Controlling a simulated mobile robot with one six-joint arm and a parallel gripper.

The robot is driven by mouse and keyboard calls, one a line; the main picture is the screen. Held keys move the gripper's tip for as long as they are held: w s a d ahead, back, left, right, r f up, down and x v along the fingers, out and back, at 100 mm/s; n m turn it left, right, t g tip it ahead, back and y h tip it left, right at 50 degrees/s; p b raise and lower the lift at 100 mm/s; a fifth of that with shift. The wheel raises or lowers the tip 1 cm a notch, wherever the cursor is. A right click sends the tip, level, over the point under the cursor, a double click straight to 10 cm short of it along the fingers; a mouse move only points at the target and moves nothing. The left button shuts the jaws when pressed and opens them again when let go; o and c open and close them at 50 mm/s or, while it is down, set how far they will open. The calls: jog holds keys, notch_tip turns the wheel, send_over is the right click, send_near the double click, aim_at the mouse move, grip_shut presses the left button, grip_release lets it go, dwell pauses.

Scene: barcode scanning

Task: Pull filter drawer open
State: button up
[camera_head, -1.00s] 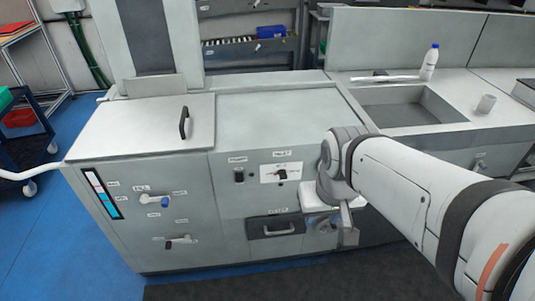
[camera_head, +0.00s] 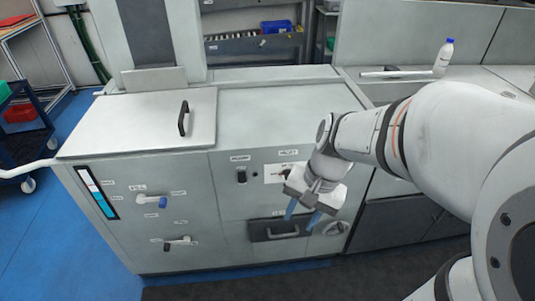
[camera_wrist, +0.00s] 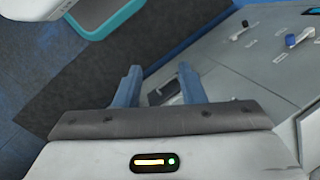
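The filter drawer (camera_head: 262,237) is a dark panel with a light bar handle, low on the grey machine front. It looks shut. In the wrist view, part of the dark drawer (camera_wrist: 168,88) shows between my fingers, with a light bar across it. My gripper (camera_head: 302,216) is open and empty, with two blue fingers spread apart. It points down and stands in front of the machine, over the right part of the drawer. The fingers (camera_wrist: 157,75) also show in the wrist view. I cannot tell how far the fingertips are from the handle.
A round knob (camera_head: 338,228) sits right of the drawer. A lever with a blue end (camera_head: 152,201) and another lever (camera_head: 179,241) are on the left panel. A lid with a black handle (camera_head: 183,118) lies on top. A dark mat (camera_head: 250,287) covers the floor in front.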

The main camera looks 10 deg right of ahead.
jog(key=w+a+f+m+g+y+b, duration=0.1)
jog(key=w+f+m+y+b, duration=0.2)
jog(key=f+m, duration=0.3)
jog(key=w+a+f+m+g+y+b, duration=0.1)
jog(key=w+a+f+m+y+b, duration=0.15)
jog(key=f+m, duration=0.35)
jog(key=m+t+y+b, duration=0.4)
jog(key=m+t+b, duration=0.95)
jog(key=m, duration=1.55)
send_near(283, 235)
jog(key=w+a+f, duration=0.1)
jog(key=w+a, duration=0.1)
jog(key=shift+h, duration=0.25)
jog(key=x, duration=0.7)
jog(key=shift+a+b, duration=0.1)
jog(key=shift+b, duration=0.3)
jog(key=shift+c, duration=0.3)
grip_shut()
